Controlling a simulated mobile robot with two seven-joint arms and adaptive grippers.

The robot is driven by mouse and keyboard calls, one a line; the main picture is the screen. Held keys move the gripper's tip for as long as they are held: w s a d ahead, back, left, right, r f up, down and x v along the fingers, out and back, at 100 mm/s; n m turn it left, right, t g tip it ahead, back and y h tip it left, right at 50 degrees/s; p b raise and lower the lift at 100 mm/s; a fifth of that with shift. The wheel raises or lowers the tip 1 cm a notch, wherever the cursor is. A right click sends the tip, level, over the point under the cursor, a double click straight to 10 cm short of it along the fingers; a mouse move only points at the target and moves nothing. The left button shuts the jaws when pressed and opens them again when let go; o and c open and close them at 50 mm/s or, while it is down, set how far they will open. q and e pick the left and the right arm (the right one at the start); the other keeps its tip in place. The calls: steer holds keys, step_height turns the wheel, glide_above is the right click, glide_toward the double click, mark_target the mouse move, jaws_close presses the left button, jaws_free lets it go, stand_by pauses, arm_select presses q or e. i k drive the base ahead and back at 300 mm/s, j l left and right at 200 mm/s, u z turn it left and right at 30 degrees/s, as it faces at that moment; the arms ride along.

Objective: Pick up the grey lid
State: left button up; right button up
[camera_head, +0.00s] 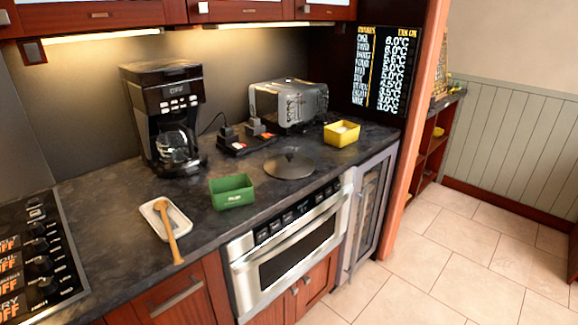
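The grey lid (291,164) lies flat on the dark countertop (110,214). It is a dark grey disc with a small knob in its middle. It sits between the green box (232,191) and the yellow box (342,133), in front of the toaster. Neither of my grippers shows in the head view.
A coffee maker (165,118) stands at the back left and a toaster (289,104) at the back right. A white tray with a wooden spoon (167,225) lies near the front edge. The cooktop (36,258) is at left; the microwave drawer (290,250) is below the counter, shut.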

mark_target(289, 165)
steer(key=u, duration=2.3)
steer(key=l+z, duration=0.2)
steer(key=z, duration=0.25)
steer(key=k+l+z, duration=0.1)
steer(key=z, duration=0.35)
steer(key=l+z, duration=0.3)
steer(key=z, duration=0.15)
steer(key=l+z, duration=0.15)
steer(key=l, duration=0.15)
steer(key=i+l+z, duration=0.15)
steer(key=l, duration=0.15)
steer(key=l+z, duration=0.15)
steer(key=l, duration=0.2)
steer(key=i, duration=0.1)
